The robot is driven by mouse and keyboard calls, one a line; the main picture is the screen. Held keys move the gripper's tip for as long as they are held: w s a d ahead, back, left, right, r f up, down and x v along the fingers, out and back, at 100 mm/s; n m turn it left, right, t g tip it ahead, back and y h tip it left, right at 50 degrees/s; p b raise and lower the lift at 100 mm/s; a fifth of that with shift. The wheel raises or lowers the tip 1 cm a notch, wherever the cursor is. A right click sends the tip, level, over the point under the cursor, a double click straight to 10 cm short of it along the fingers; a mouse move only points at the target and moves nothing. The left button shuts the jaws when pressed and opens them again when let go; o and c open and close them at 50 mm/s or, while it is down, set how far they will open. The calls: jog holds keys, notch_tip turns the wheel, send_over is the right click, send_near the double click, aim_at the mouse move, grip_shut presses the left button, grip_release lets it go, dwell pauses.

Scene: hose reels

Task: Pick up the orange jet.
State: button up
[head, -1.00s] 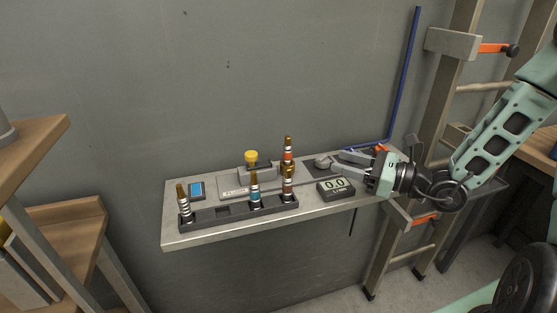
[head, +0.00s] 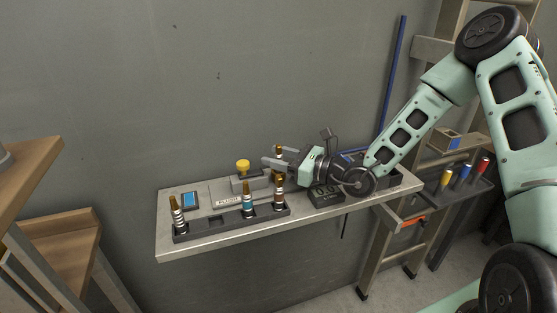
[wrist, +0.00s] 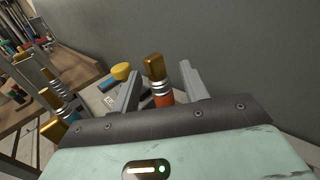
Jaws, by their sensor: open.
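The orange jet stands upright at the back of the shelf. Its brass tip (head: 279,149) shows above my gripper in the head view, while the gripper hides its lower part. In the wrist view the orange jet (wrist: 162,99) has a brass top, silver rings and an orange band. My gripper (head: 273,158) is open, reaching in from the right. In the wrist view its two fingers (wrist: 160,76) lie on either side of the jet, with a visible gap at the right finger. I cannot tell if the left finger touches it.
A dark rack on the grey shelf (head: 205,247) holds a white-ringed jet (head: 178,216), a blue jet (head: 247,202) and a brown jet (head: 279,197) close in front. A yellow knob (head: 243,165) stands left of my gripper.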

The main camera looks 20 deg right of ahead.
jog(key=shift+x, duration=0.8)
grip_shut()
jog(key=shift+r, duration=0.15)
